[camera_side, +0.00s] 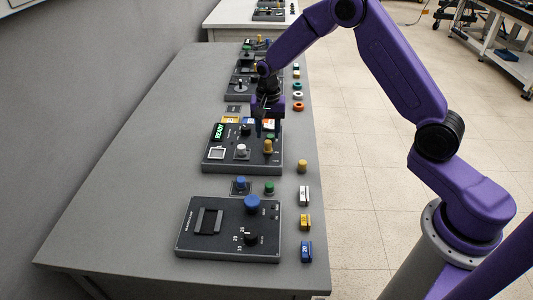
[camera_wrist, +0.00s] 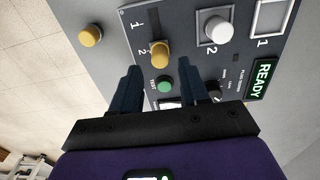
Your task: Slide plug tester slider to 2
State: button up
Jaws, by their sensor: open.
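The tester (camera_side: 214,158) is a dark panel box with a green READY display (camera_wrist: 263,80), which also shows in the side view (camera_side: 219,131). A yellow knob (camera_wrist: 160,54) stands on it beside printed marks 1 and 2; it also shows in the side view (camera_side: 268,146). In the wrist view it appears nearest the 2, but its exact setting is unclear. My gripper (camera_wrist: 160,76) is open above the panel, its fingers either side of the green TEST button (camera_wrist: 165,85). The yellow knob is just beyond the fingertips. Nothing is held. In the side view my gripper (camera_side: 267,124) is over the tester's far edge.
A white knob (camera_wrist: 216,31) and a black dial (camera_wrist: 214,91) share the panel. A loose yellow peg (camera_wrist: 90,36) stands beside the tester. A second panel with a blue knob (camera_side: 252,202) is nearer the side camera. The table's left side is clear.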

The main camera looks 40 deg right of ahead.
aim_at(268, 142)
jog(key=shift+r, duration=1.75)
jog(key=shift+s+a+r, duration=0.1)
jog(key=s+a+r+n, duration=0.4)
jog(key=s+n, duration=0.1)
jog(key=s, duration=0.4)
jog(key=s+a+r+n, duration=0.4)
jog(key=s+r+n, duration=0.15)
jog(key=s, duration=0.35)
jog(key=s+d+n, duration=0.3)
jog(key=s+n, duration=0.2)
jog(key=s, duration=0.5)
jog(key=s+d+r+n, duration=0.1)
jog(key=s+d+n, duration=0.2)
jog(key=s+n, duration=0.3)
jog(key=s, duration=0.4)
dwell(2.1)
